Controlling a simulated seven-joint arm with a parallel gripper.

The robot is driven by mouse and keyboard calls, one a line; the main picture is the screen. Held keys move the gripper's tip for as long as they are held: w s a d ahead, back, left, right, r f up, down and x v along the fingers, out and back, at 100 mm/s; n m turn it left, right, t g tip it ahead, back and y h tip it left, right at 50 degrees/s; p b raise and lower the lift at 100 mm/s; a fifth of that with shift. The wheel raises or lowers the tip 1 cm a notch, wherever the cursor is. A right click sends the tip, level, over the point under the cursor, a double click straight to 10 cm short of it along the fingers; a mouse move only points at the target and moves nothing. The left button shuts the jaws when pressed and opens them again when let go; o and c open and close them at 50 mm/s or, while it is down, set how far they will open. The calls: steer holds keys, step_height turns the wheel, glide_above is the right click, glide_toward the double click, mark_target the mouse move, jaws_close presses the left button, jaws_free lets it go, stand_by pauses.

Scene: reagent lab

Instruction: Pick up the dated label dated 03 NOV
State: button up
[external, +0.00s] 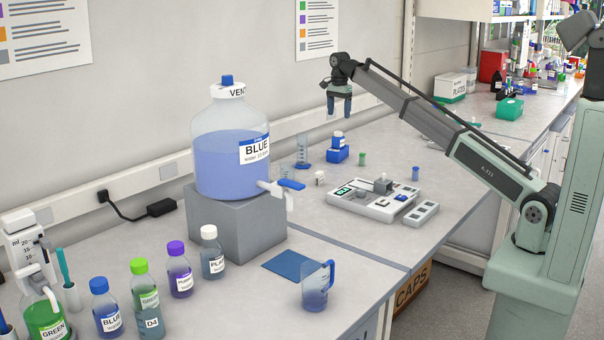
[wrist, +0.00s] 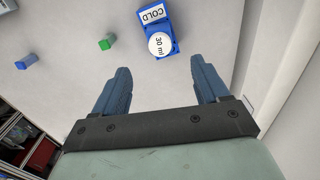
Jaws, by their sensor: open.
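No label reading 03 NOV can be made out in either view. Small grey and white pieces lie on and beside a light grey device (external: 372,202) on the bench, but any print on them is too small to read. My gripper (external: 340,114) is open and empty, raised above the far part of the bench, pointing down. Its two blue fingers also show in the wrist view (wrist: 160,66), apart with nothing between them. Beyond them is a blue holder (wrist: 174,17) marked COLD with a round white top reading 30 ml.
The blue holder (external: 337,156) stands near the wall. A small green piece (external: 362,159), a blue piece (external: 415,173) and a small white container (external: 320,178) stand nearby. A large BLUE carboy (external: 228,165) on a grey block (external: 240,225) stands left.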

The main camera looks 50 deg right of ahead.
stand_by(0.4)
steer(key=c, duration=0.4)
steer(key=a+n, duration=0.1)
steer(key=a, duration=0.7)
glide_above(319, 172)
steer(key=shift+n, duration=0.4)
steer(key=f, duration=1.1)
steer(key=shift+w+d+f, duration=0.15)
steer(key=shift+w+d, duration=0.05)
steer(key=shift+w, duration=0.2)
steer(key=shift+s+f, duration=0.2)
steer(key=shift+f, duration=0.5)
steer(key=shift+s+a+f, duration=0.15)
steer(key=shift+f, duration=1.8)
